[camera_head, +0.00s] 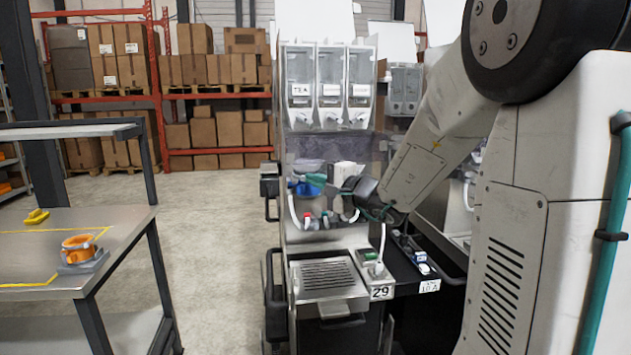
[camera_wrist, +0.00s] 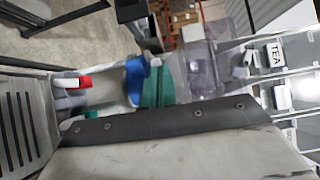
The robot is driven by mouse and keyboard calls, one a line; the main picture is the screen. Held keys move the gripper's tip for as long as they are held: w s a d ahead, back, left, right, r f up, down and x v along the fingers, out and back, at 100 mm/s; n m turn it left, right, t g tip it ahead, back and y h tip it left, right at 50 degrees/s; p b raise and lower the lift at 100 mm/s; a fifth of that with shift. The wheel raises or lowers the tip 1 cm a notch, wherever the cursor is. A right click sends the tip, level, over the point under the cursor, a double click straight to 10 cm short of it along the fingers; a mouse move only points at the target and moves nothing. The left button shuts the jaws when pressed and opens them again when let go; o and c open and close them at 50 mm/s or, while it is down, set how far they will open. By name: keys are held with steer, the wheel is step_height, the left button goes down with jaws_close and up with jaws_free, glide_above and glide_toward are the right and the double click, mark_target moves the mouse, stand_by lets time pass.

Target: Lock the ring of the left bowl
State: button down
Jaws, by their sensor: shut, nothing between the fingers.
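The left bowl (camera_head: 307,166) is a smoky, see-through bowl below the clear canisters in the head view. It also shows in the wrist view (camera_wrist: 203,65). Below it are a blue ring-like part (camera_head: 301,188) and a teal part (camera_head: 316,180). The wrist view shows the blue part (camera_wrist: 136,80) beside the teal part (camera_wrist: 159,84); I cannot tell whether the ring is locked. My gripper (camera_head: 346,188) is shut and empty, just right of these parts. Its fingertips are hard to make out, and I cannot tell whether they touch the ring. My wrist housing hides the nearer side.
Three canisters (camera_head: 330,88) stand above the bowls. Red-tipped outlets (camera_head: 307,218) hang over the drip tray (camera_head: 327,275). A bench (camera_head: 125,222) at left holds an orange ring-shaped item (camera_head: 78,243) and a yellow item (camera_head: 37,216). The floor between bench and machine is clear.

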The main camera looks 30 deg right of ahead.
steer(key=v, duration=1.3)
steer(key=s+a+f+n+g+y, duration=0.2)
steer(key=s+a+f+n+g, duration=0.1)
steer(key=s+a+f+g, duration=0.3)
steer(key=s+a+f+n+g+y, duration=0.25)
steer(key=s+a+g, duration=0.3)
steer(key=a, duration=0.35)
steer(key=s+a+n+g+h, duration=0.2)
steer(key=s+n+g+h, duration=0.2)
steer(key=s+n+h, duration=0.5)
steer(key=shift+s+a+f, duration=0.2)
steer(key=shift+s+f, duration=0.2)
steer(key=shift+s, duration=1.3)
